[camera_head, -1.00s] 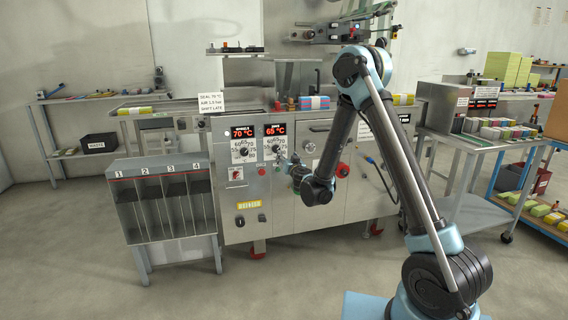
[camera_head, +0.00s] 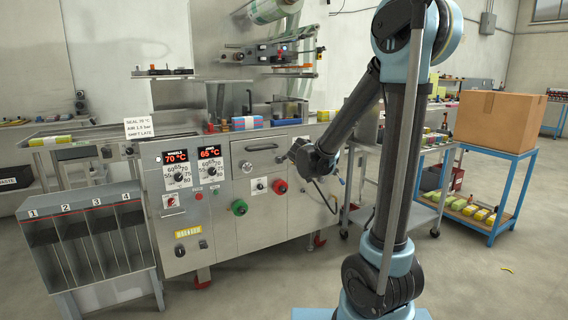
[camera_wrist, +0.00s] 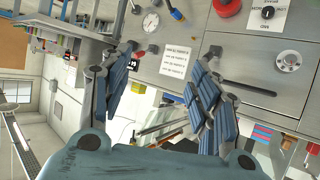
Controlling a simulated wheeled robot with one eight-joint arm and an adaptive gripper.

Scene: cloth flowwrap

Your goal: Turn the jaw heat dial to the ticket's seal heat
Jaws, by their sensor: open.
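The ticket (camera_head: 138,128) stands on the machine's left end and reads SEAL 70 °C, with air and shift lines below. The jaw heat dial (camera_head: 212,170) is a dark knob on a white scale under the right red display (camera_head: 210,152), which reads 65 °C. The similar wheels dial (camera_head: 178,174) is at its left, under a display (camera_head: 176,157) reading 70 °C. My gripper (camera_head: 297,150) is right of both dials, in front of the machine's right part, apart from them. In the wrist view its blue-padded fingers (camera_wrist: 168,52) are spread and empty. Neither heat dial is identifiable there.
A green button (camera_head: 239,207), a red knob (camera_head: 280,187) and a drawer handle (camera_head: 268,149) lie between the dials and my gripper. A numbered bin rack (camera_head: 90,235) stands front left. A cardboard box (camera_head: 498,118) sits on a blue cart at right. Floor in front is open.

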